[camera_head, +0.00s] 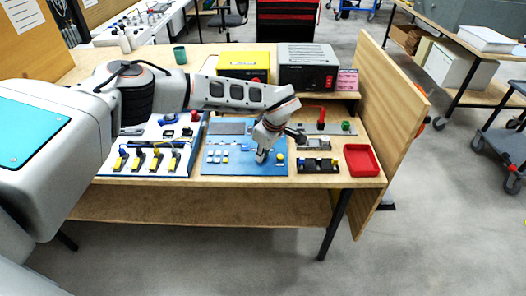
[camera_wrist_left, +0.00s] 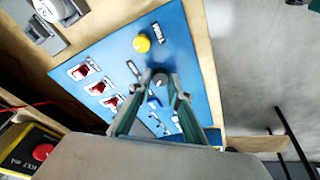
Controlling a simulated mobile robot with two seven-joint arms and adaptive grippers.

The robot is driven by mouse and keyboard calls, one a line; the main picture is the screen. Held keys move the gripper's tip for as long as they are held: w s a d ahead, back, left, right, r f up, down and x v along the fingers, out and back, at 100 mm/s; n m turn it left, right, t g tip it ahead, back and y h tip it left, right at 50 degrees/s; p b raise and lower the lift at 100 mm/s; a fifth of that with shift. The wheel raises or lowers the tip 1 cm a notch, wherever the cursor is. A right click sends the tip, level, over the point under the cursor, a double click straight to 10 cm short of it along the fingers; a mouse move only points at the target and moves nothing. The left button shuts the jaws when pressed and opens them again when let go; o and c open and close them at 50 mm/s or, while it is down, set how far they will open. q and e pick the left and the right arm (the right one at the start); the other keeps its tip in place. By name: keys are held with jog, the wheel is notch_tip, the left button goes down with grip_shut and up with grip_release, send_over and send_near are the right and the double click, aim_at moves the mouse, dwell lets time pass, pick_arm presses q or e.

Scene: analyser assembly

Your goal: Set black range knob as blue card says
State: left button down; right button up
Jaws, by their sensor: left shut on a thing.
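The blue panel (camera_head: 232,166) lies on the bench, and it fills the middle of the left wrist view (camera_wrist_left: 200,60). The black range knob (camera_wrist_left: 160,79) is a round dark knob near the panel's front edge. My left gripper (camera_head: 262,157) reaches down onto the panel. In the left wrist view its fingers (camera_wrist_left: 154,84) stand on either side of the knob and are shut on it. The knob's pointer is not readable, and the gripper hides the knob in the head view. I cannot make out a blue card. My right gripper is not in view.
A yellow button (camera_wrist_left: 142,43) and red rocker switches (camera_wrist_left: 97,88) sit close to the knob. A white panel (camera_head: 120,167) with yellow-handled levers lies left. A red tray (camera_head: 362,160) lies right. A yellow box (camera_head: 244,61) and a grey box (camera_head: 308,66) stand behind.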

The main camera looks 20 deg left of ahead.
pick_arm(q)
jog(key=shift+n, duration=1.4)
jog(key=shift+g, duration=0.3)
jog(key=c, duration=1.9)
grip_release()
jog(key=shift+r, duration=0.1)
jog(key=v, duration=1.1)
jog(key=shift+s+d+r, duration=0.1)
jog(key=shift+d+r, duration=0.05)
jog(key=shift+r, duration=0.2)
